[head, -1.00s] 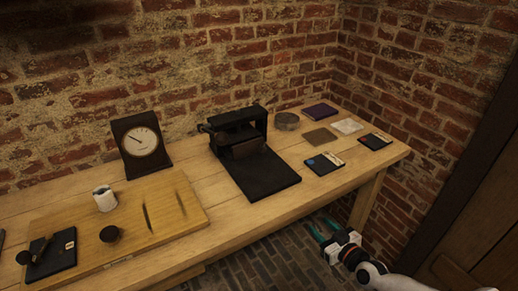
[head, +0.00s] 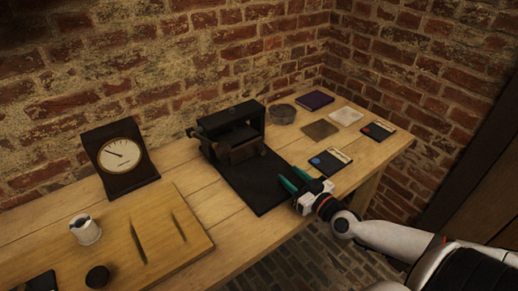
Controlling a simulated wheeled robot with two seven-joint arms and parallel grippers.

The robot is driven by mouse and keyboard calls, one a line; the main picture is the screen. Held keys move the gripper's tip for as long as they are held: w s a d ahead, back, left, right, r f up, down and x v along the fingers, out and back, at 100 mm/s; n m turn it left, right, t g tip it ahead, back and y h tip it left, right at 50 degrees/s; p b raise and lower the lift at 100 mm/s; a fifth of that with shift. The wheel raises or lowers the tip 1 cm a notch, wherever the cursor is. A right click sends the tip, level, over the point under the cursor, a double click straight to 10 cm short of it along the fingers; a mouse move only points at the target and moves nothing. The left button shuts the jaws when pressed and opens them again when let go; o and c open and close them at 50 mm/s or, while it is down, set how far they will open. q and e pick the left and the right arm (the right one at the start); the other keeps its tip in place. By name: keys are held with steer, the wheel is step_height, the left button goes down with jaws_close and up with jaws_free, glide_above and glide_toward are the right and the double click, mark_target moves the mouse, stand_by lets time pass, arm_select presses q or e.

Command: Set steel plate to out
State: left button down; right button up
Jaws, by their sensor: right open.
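A black framed device (head: 232,128) stands on the wooden table, with a flat dark base (head: 258,184) reaching toward the front. A brownish block or plate (head: 243,152) sits low in its frame. A flat grey-brown square (head: 320,129) and a pale square (head: 346,116) lie to the right of the device. I cannot tell for certain which piece is the steel plate. My right gripper (head: 293,179), with green fingertips, is open and empty at the right edge of the dark base; whether it touches is unclear. My left gripper is out of view.
Two dark cards, one with a blue mark (head: 328,162) and one with a red mark (head: 378,130), lie at the right. A round dish (head: 282,114) and a purple book (head: 314,100) are behind. A clock-like dial (head: 120,158), white jar (head: 85,230) and wooden board (head: 160,255) are left.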

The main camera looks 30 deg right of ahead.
steer(key=shift+w, duration=0.3)
glide_toward(264, 152)
steer(key=shift+w, duration=1.1)
steer(key=w, duration=0.2)
steer(key=w+b, duration=0.1)
steer(key=w, duration=0.2)
steer(key=shift+w+a+f, duration=0.1)
steer(key=shift+w+a, duration=0.15)
steer(key=shift+w, duration=0.3)
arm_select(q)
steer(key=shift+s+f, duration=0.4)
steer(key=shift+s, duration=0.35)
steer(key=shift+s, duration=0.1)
arm_select(e)
steer(key=shift+c, duration=0.8)
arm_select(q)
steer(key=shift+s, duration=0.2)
arm_select(e)
jaws_close()
